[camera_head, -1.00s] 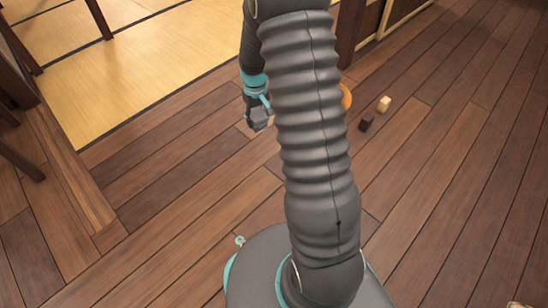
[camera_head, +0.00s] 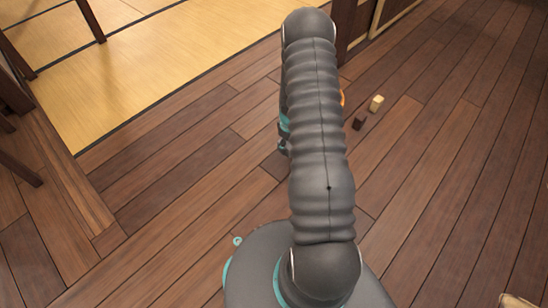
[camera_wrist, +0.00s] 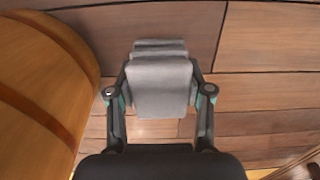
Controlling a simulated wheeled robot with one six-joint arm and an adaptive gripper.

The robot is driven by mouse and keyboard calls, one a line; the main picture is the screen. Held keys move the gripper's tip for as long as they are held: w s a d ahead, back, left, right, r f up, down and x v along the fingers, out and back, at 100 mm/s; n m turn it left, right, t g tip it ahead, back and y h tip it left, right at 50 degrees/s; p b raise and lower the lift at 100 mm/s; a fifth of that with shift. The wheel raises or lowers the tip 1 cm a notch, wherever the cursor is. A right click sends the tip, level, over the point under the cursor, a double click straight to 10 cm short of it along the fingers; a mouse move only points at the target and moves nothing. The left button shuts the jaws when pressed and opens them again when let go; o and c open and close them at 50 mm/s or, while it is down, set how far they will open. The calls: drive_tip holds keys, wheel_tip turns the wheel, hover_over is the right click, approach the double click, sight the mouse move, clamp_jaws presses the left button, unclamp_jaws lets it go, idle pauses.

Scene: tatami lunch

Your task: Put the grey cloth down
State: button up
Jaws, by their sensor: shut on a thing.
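The grey cloth (camera_wrist: 162,88) is a folded, light grey piece between the two fingers of my gripper (camera_wrist: 160,80) in the wrist view. My gripper is shut on it, one finger at each side. Dark wooden floorboards (camera_wrist: 265,70) lie beneath it. I cannot tell whether the cloth touches the floor. In the head view my arm hides the cloth and most of my gripper; only a small part of the gripper (camera_head: 283,146) shows at the arm's left side.
A rounded orange-brown wooden thing (camera_wrist: 35,90) stands close at the left in the wrist view. A pale block (camera_head: 376,103) and a dark block (camera_head: 359,123) lie on the floor right of my arm. Tatami (camera_head: 150,65) lies at the upper left. Floor at the right is mostly clear.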

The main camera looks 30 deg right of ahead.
hover_over(274, 162)
wheel_tip(274, 162, down, 3)
drive_tip(key=shift+f, duration=0.2)
drive_tip(key=shift+w+f+b, duration=0.1)
drive_tip(key=shift+f+b, duration=0.4)
drive_tip(key=shift+f, duration=1.5)
drive_tip(key=shift+f, duration=0.2)
drive_tip(key=o, duration=1.1)
drive_tip(key=shift+r, duration=0.15)
